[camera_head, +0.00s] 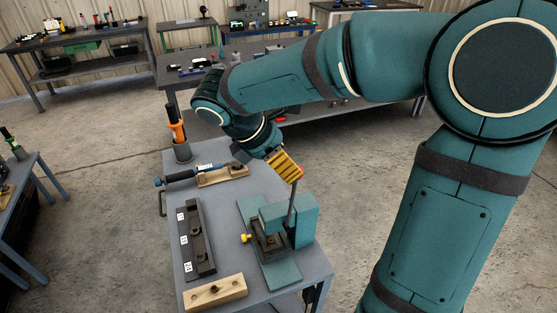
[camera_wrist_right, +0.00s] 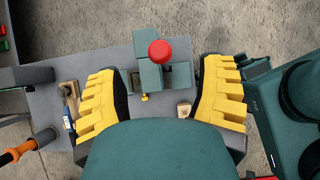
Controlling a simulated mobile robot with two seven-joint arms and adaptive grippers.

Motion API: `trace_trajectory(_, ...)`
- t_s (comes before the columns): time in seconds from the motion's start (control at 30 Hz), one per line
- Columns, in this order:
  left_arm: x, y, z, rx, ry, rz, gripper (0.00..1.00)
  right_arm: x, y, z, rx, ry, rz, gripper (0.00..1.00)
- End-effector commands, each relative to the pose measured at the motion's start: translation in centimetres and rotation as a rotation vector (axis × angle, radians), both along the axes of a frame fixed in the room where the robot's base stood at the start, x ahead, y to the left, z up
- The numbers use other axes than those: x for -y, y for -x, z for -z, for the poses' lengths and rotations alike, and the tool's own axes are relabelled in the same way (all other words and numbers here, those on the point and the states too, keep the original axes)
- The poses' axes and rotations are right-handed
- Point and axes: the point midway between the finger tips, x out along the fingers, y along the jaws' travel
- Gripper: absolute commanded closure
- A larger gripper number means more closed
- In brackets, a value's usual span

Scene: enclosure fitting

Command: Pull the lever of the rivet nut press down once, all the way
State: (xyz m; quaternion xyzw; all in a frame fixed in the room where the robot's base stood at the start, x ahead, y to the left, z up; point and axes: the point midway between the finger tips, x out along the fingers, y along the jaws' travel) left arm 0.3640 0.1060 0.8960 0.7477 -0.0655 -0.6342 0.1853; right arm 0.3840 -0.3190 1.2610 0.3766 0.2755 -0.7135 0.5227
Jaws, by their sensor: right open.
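The teal rivet nut press (camera_head: 304,213) stands at the right front of the grey table. Its lever (camera_head: 291,212) is a thin dark rod standing nearly upright, with a red knob at the top, mostly hidden by my gripper in the head view. In the right wrist view the red knob (camera_wrist_right: 160,51) shows clearly between the yellow fingers, apart from both. My right gripper (camera_head: 286,166) is open and empty, at the height of the lever's top; its fingers also show wide apart in the wrist view (camera_wrist_right: 162,80). My left gripper is in neither view.
On the table (camera_head: 222,216) are a black labelled rail (camera_head: 196,240), a wooden block (camera_head: 215,291) at the front, another wooden block (camera_head: 222,175) behind, a blue-handled tool (camera_head: 180,177) and an orange-handled tool (camera_head: 177,130) in a holder. Other workbenches stand behind and left.

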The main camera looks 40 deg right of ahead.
Motion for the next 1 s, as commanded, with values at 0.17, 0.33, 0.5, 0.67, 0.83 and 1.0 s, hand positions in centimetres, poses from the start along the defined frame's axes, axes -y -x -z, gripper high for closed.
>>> trace_trajectory(0.17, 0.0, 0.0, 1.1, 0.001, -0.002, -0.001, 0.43, 0.8, 0.3, 1.2, -0.001, 0.001, 0.002, 0.31)
trace_trajectory(0.33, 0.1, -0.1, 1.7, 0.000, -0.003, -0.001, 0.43, 1.4, 0.5, 2.2, -0.001, 0.000, 0.002, 0.31)
trace_trajectory(0.5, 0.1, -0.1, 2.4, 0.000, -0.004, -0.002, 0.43, 2.0, 0.7, 3.2, -0.001, 0.000, 0.002, 0.31)
trace_trajectory(0.67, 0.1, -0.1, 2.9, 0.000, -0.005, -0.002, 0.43, 2.6, 0.8, 4.0, 0.000, 0.000, 0.001, 0.31)
trace_trajectory(0.83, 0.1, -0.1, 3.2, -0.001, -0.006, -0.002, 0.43, 2.9, 0.9, 4.5, -0.001, 0.001, 0.001, 0.31)
trace_trajectory(1.0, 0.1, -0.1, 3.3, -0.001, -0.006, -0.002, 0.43, 3.1, 1.0, 4.7, -0.001, 0.000, 0.001, 0.31)
